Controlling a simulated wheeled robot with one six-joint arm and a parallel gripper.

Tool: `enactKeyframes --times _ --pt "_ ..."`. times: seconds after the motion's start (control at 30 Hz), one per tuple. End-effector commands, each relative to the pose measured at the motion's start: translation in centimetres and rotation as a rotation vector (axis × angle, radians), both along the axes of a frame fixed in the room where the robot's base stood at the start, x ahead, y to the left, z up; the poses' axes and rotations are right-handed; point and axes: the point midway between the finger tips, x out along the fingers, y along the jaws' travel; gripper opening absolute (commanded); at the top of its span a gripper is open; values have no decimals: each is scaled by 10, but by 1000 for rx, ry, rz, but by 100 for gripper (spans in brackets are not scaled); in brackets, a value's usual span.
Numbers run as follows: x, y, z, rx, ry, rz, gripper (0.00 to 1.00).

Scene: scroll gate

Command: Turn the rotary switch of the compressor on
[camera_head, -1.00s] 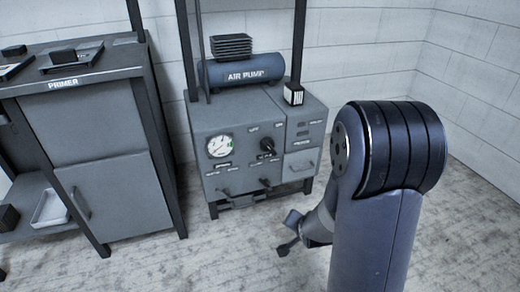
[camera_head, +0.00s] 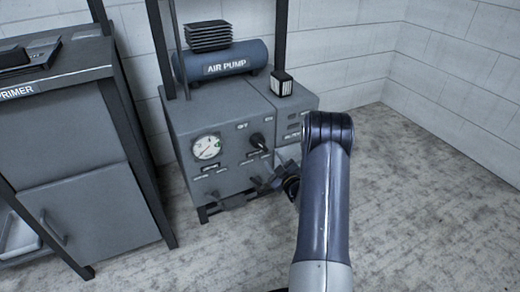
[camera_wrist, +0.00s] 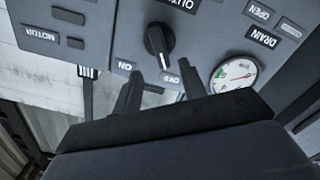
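The compressor is a grey cabinet (camera_head: 190,118) with a blue AIR PUMP tank (camera_head: 228,60) on top. Its black rotary switch (camera_head: 258,141) is on the front panel, right of a round gauge (camera_head: 207,147). In the wrist view, the panel appears upside down. The switch (camera_wrist: 158,42) has its pointer towards the OFF label (camera_wrist: 170,78); the ON label (camera_wrist: 125,66) is to the left. My gripper (camera_wrist: 160,92) is open and empty, its fingers apart and short of the switch. In the head view, my gripper (camera_head: 268,183) is low in front of the panel, below the switch.
A grey PRIMER cabinet (camera_head: 75,135) stands left of the compressor. Dark posts (camera_head: 281,35) rise around the tank, and a small black-and-white box (camera_head: 281,84) sits on top. The gauge (camera_wrist: 235,76) is near my right finger in the wrist view. Floor to the right is clear.

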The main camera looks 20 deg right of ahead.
Motion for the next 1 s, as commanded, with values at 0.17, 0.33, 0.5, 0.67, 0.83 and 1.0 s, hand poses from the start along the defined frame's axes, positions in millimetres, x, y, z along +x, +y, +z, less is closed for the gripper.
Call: enactKeyframes --times 0.17,0.33,0.5,0.67,0.83,1.0 --pt "37 3 -3 -2 -3 2 40" --pt "65 3 -2 0 -2 0 40" --pt "81 4 -1 2 1 -1 40" --pt "86 3 0 2 0 -1 40" --pt "86 3 0 3 2 -1 40" --pt "86 3 0 3 2 -1 29"
